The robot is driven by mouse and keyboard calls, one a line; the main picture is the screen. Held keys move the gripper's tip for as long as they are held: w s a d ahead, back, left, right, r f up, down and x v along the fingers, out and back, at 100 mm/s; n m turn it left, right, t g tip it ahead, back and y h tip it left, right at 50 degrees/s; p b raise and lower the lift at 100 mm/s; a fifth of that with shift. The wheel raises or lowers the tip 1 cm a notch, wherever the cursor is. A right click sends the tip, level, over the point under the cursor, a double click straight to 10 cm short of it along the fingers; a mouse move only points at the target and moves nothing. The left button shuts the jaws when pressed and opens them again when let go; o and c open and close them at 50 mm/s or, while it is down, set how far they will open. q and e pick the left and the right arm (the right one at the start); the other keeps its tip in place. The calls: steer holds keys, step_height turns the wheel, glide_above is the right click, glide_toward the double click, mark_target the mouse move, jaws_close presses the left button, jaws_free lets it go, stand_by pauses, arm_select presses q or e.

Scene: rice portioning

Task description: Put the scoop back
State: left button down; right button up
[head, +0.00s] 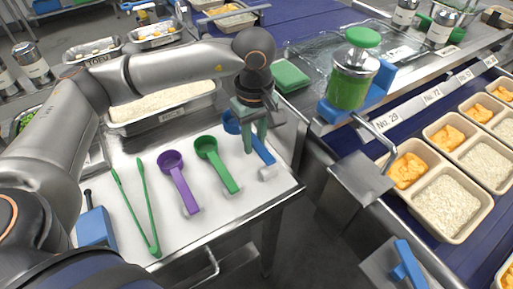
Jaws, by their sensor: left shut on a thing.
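The blue scoop (263,152) is at the right end of the row of utensils on the white table top (225,215). Its bowl is partly hidden behind my left gripper (254,145), and its handle slants down to the right, with its end by a small pale block (267,173). My left gripper points down and is shut on the blue scoop. I cannot tell whether the scoop rests fully on the table. A purple scoop (182,187) and a green scoop (219,166) lie to its left. My right gripper is out of view.
Green tongs (141,205) and a blue tool (95,227) lie at the left. A tray of rice (118,127) stands behind the scoops. A green-topped dispenser (352,75) is to the right, beside a conveyor (415,220) carrying filled containers (463,237). The table's front strip is clear.

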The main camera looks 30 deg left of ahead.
mark_target(256, 160)
arm_select(q)
steer(key=shift+w+f, duration=0.2)
steer(key=shift+f, duration=0.05)
steer(key=shift+w+f, duration=0.15)
steer(key=shift+f, duration=0.8)
steer(key=shift+w+f, duration=0.1)
steer(key=shift+f, duration=0.85)
steer(key=c, duration=0.7)
jaws_free()
step_height(256, 160, up, 12)
steer(key=shift+d+r, duration=0.1)
steer(key=shift+r, duration=0.1)
